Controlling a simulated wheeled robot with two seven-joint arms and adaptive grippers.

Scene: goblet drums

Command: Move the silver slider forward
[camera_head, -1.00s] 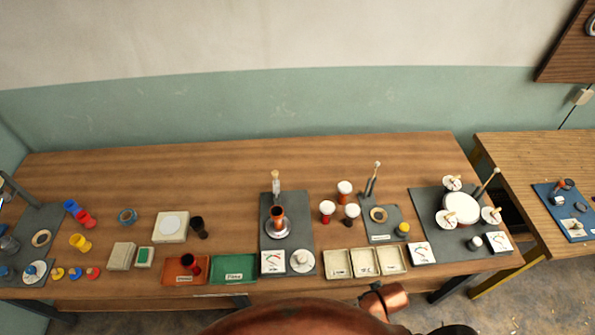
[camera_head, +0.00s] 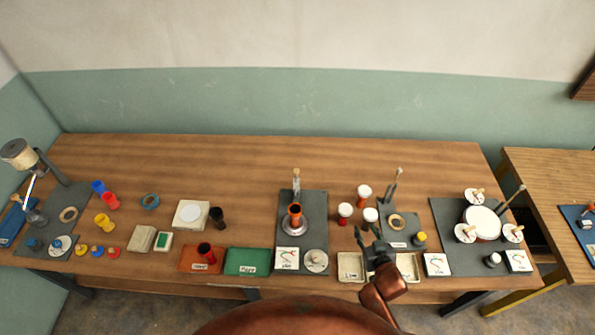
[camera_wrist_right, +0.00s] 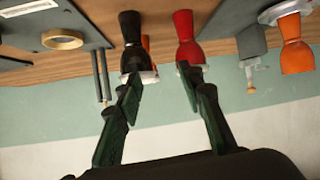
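A small silver piece (camera_head: 297,186), which looks like the slider, stands at the back of the centre grey plate (camera_head: 316,212), behind an orange goblet drum (camera_head: 295,210) on a round silver base. In the right wrist view, the silver piece (camera_wrist_right: 250,72) hangs near a dark block, beside the orange drum (camera_wrist_right: 293,48). My right gripper (camera_head: 371,236) is open and empty above the front pale trays, to the right of the slider and nearer the table's front edge. Its spread fingers (camera_wrist_right: 160,85) show in the wrist view. My left gripper is not in view.
White-topped drums (camera_head: 345,212) stand between the centre plate and a smaller grey plate (camera_head: 402,228) with a ring. A black drum (camera_wrist_right: 132,40) and a red drum (camera_wrist_right: 187,35) appear near my fingers in the wrist view. The table's back strip is clear.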

